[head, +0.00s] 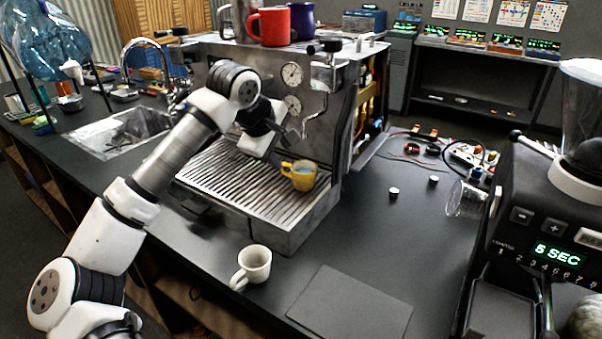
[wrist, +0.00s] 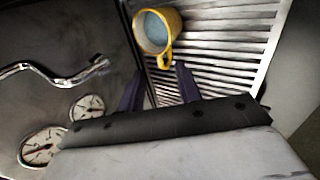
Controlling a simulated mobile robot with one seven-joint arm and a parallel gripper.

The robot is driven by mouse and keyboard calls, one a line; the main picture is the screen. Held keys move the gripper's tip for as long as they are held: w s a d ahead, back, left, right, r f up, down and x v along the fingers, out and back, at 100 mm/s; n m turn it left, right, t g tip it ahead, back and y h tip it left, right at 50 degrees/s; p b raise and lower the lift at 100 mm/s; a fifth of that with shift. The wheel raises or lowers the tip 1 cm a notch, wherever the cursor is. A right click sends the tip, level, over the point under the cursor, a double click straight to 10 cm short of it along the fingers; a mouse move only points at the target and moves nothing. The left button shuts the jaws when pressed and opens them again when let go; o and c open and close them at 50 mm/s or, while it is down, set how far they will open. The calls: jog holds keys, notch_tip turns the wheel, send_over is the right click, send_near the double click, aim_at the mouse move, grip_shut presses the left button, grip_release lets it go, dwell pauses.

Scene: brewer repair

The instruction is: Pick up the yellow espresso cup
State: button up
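In the head view my arm reaches over the tray from the left, and the fingertips are hard to make out.
The espresso machine's front with two gauges (head: 292,75) rises behind the tray. A red mug (head: 270,26) is on top of the machine. A grinder (head: 540,220) stands at right.

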aim_at(289, 164)
jog(key=shift+p+x, duration=1.3)
jog(key=shift+x, duration=1.55)
jog(key=shift+w+a, duration=0.1)
grip_shut()
